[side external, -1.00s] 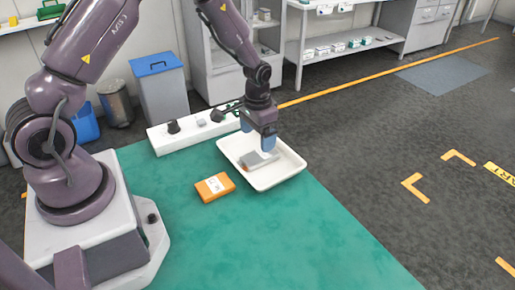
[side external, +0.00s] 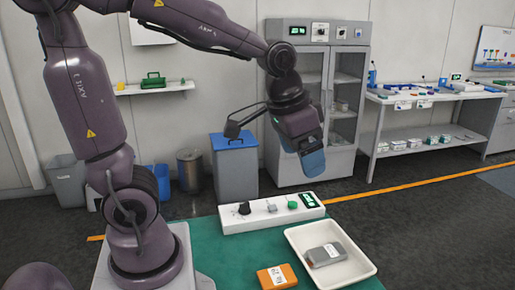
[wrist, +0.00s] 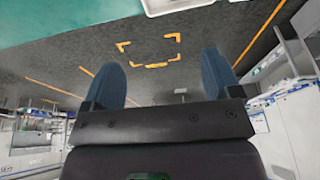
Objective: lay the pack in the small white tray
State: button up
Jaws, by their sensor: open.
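A grey pack (side external: 326,254) with a pale label lies flat inside the small white tray (side external: 366,269), towards its left side. An orange pack (side external: 277,277) with a white label lies on the green table top, left of the tray and apart from it. My gripper (side external: 312,163) is raised well above the tray and tilted, with nothing visible in it. In the wrist view my gripper (wrist: 163,80) shows two blue fingers spread apart with empty space between them. Only an edge of the tray (wrist: 165,10) shows at the top there.
A white control box (side external: 262,217) with knobs and a small display stands behind the tray. A grey bin with a blue lid (side external: 235,142) and a glass-door cabinet (side external: 345,110) stand beyond the table. The green table top (side external: 215,255) is bare left of the orange pack.

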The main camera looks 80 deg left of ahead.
jog(key=s+d+r+t, duration=0.2)
jog(key=s, duration=0.7)
jog(key=shift+r, duration=0.4)
dwell(1.3)
